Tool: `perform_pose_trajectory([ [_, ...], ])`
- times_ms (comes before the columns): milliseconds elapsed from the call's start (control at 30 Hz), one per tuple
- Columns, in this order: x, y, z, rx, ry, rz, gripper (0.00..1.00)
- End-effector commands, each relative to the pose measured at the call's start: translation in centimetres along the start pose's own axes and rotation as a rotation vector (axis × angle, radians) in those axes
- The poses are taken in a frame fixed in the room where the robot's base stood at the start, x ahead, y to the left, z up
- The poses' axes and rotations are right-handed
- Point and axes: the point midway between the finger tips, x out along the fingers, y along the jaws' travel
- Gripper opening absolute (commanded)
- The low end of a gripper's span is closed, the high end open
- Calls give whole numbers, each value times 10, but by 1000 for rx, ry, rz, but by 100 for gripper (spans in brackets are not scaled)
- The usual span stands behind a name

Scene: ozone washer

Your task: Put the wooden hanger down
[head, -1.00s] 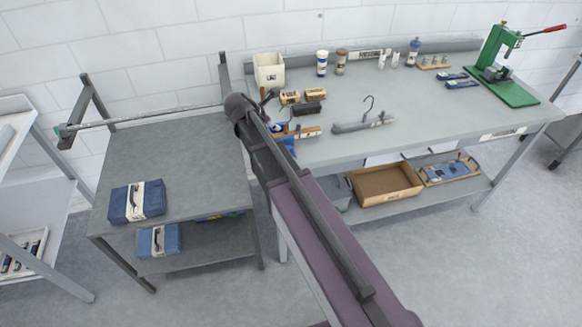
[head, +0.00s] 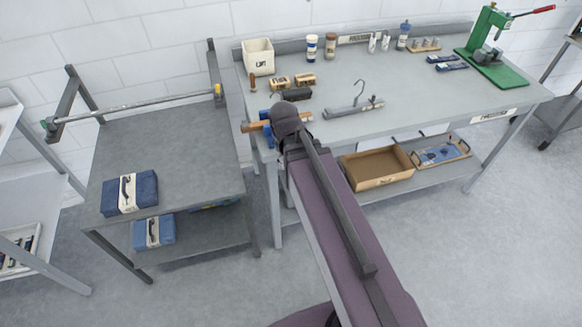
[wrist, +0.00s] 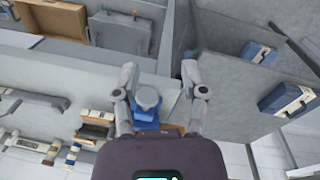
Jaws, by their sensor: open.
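A brown wooden bar (head: 252,126), which looks like the wooden hanger, lies by the front left corner of the workbench, partly hidden behind my arm. No hook shows on it. In the wrist view a strip of brown wood (wrist: 172,129) shows just in front of my gripper's body, beside a blue fixture with a grey round top (wrist: 148,100). My gripper (wrist: 160,72) is open, its two fingers apart on either side of that fixture. I cannot tell whether it touches the wood. In the head view my wrist hides the fingers.
A green press (head: 490,55) is at the right. A metal rail (head: 150,108) spans the left cart (head: 165,150), which holds a blue case (head: 130,193).

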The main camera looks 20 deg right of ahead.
Motion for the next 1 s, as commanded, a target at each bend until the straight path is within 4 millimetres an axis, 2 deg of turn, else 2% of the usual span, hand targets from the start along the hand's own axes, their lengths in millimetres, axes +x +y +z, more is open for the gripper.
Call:
perform_pose_trajectory([
  [33, 0, -2, 10, 61, -4, -24, 55],
  [100, 0, -6, 18, 137, -9, -52, 55],
  [300, 0, -10, 27, 245, -21, -91, 55],
  [1000, 0, -10, 26, 251, -21, -92, 55],
])
